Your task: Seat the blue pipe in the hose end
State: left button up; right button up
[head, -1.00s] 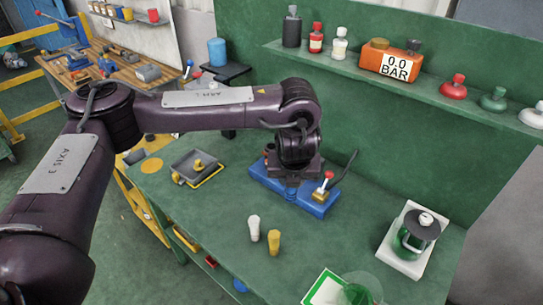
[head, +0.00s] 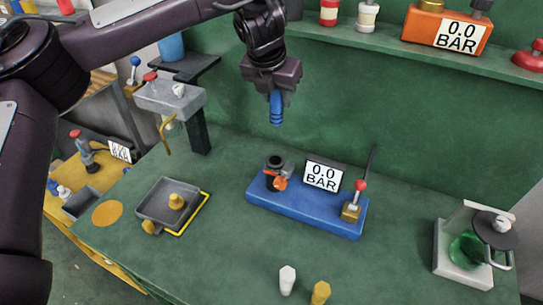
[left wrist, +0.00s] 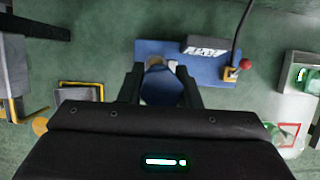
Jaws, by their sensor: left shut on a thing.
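The blue pipe (head: 276,108) is held upright, pointing down, in my left gripper (head: 274,88), in the upper middle of the head view. My left gripper is shut on it. The pipe also shows between the fingers in the left wrist view (left wrist: 162,90). The hose end (head: 275,165) is a dark upright socket with an orange clamp at the left of the blue base (head: 300,215). The pipe's lower end is above the hose end and clearly apart from it. In the left wrist view the pipe and gripper partly cover the hose end. My right gripper is not in view.
A 0.0 BAR display (head: 323,175) and a red-knobbed lever (head: 358,196) stand on the base. A grey tray (head: 150,208) lies to the left. A white stand with a green jar (head: 447,262) is at right. A shelf runs along the back wall.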

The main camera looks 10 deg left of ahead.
aim_at(277, 115)
pick_arm(q)
notch_tip(277, 115, down, 5)
jog(key=shift+s+d+f, duration=0.1)
jog(key=shift+f, duration=0.05)
notch_tip(277, 115, down, 11)
jog(key=shift+r+b, duration=0.15)
jog(key=shift+b, duration=0.85)
jog(key=shift+w+a+f, duration=0.2)
jog(key=shift+a+f, duration=0.05)
jog(key=shift+f, duration=0.25)
jog(key=shift+s+f, duration=0.1)
jog(key=o, duration=1.1)
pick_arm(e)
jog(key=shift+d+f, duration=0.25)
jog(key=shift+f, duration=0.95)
